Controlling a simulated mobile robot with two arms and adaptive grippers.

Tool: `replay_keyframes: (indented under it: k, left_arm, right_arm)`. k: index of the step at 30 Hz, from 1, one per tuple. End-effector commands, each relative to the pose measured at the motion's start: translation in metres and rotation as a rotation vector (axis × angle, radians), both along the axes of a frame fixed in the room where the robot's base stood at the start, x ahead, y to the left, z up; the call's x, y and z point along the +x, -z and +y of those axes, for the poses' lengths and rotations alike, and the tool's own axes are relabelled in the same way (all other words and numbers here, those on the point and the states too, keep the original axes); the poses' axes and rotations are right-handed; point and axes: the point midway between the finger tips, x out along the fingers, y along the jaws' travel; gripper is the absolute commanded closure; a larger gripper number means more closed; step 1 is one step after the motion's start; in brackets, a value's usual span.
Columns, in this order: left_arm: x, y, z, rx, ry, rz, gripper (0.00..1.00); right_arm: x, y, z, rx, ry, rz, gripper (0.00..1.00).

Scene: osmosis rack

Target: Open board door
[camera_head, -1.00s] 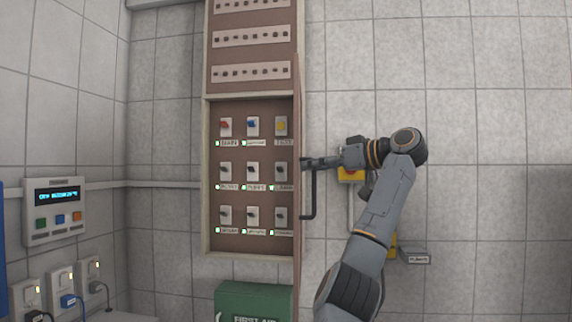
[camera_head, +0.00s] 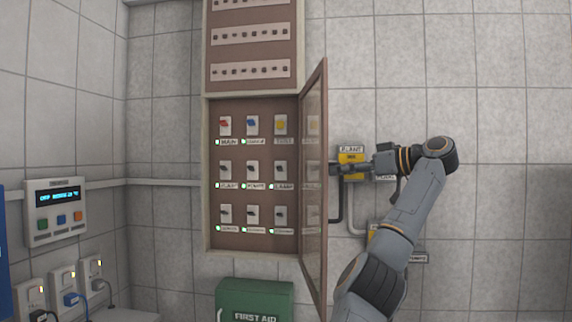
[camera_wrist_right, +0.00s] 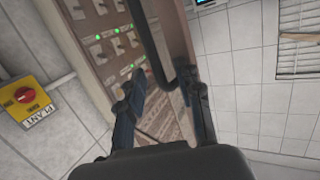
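The board door (camera_head: 313,190) is hinged outward, partly open, and stands at an angle on the right side of the board (camera_head: 207,170). Its dark bar handle (camera_head: 341,205) is on the door's outer face; part of it is hidden behind the door. My right gripper (camera_head: 336,169) is at the handle, with its fingertips close behind the door edge. In the right wrist view the handle (camera_wrist_right: 153,45) runs down between the two fingers of the gripper (camera_wrist_right: 165,98). The fingers are spread apart, with visible gaps beside the bar. My left gripper is not in view.
Switches (camera_head: 253,170) with green lights fill the board. A yellow box with a red knob, marked PLANT (camera_head: 351,158), is on the wall close to my right gripper. A green first-aid box (camera_head: 253,301) sits below the board. A control panel (camera_head: 57,211) is at left.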

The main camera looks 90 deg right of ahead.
Motion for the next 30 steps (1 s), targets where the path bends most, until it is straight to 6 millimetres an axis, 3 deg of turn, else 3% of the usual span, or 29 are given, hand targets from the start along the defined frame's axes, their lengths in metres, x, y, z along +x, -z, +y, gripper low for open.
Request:
replay_keyframes:
  k: [1, 24, 30]
  left_arm:
    - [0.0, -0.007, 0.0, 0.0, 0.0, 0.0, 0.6]
    - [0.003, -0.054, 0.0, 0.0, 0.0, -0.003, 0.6]
    - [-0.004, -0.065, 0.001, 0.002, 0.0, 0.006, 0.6]
  right_arm:
    - [-0.009, -0.014, 0.001, -0.024, 0.016, -0.019, 0.68]
    - [-0.061, -0.012, -0.008, -0.018, 0.016, -0.019, 0.68]
    - [-0.071, -0.008, -0.011, -0.013, 0.011, -0.014, 0.68]
